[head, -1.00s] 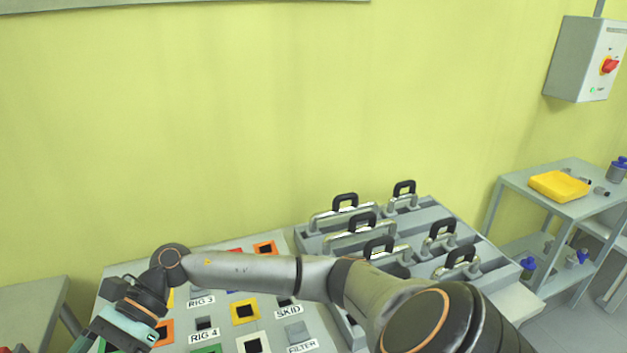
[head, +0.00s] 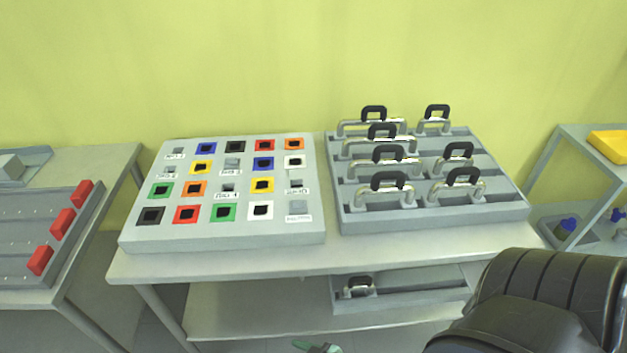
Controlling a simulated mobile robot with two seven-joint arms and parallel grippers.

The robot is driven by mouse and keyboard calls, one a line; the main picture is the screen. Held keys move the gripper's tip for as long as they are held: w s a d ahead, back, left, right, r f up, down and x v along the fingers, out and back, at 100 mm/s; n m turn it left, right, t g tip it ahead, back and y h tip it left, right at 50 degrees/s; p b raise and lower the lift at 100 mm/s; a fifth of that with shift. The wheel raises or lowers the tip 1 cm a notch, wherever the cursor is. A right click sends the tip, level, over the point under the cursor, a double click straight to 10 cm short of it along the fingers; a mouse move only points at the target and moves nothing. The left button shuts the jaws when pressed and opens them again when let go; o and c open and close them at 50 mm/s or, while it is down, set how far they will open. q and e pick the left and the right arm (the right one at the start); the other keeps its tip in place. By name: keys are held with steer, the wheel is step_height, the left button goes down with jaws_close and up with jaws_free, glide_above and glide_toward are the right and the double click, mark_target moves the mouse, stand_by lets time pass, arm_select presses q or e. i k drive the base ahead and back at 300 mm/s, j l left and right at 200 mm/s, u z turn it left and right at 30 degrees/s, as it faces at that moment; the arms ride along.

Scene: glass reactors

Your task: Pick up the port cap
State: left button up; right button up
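I cannot pick out a thing that is surely the port cap. A grey tray rack (head: 350,222) on the table holds several metal bars with black loop handles, one of them at the front left (head: 389,180). A dark link of my arm fills the lower right corner. A small green and grey tip (head: 315,347) shows at the bottom edge, perhaps part of my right gripper; its fingers are not visible. My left gripper is out of view.
A sloped grey board (head: 220,240) with coloured square frames and labels stands left of the rack. The table's front edge (head: 300,262) is bare. A side bench with red blocks (head: 62,222) is at left. A shelf with a yellow box (head: 610,145) is at right.

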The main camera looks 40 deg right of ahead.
mark_target(299, 206)
steer(key=z, duration=1.35)
steer(key=i+j+z, duration=0.25)
steer(key=j, duration=0.3)
steer(key=i+j+z, duration=0.1)
steer(key=k+u, duration=0.1)
steer(key=u, duration=0.15)
steer(key=k+u, duration=0.1)
steer(key=u, duration=0.15)
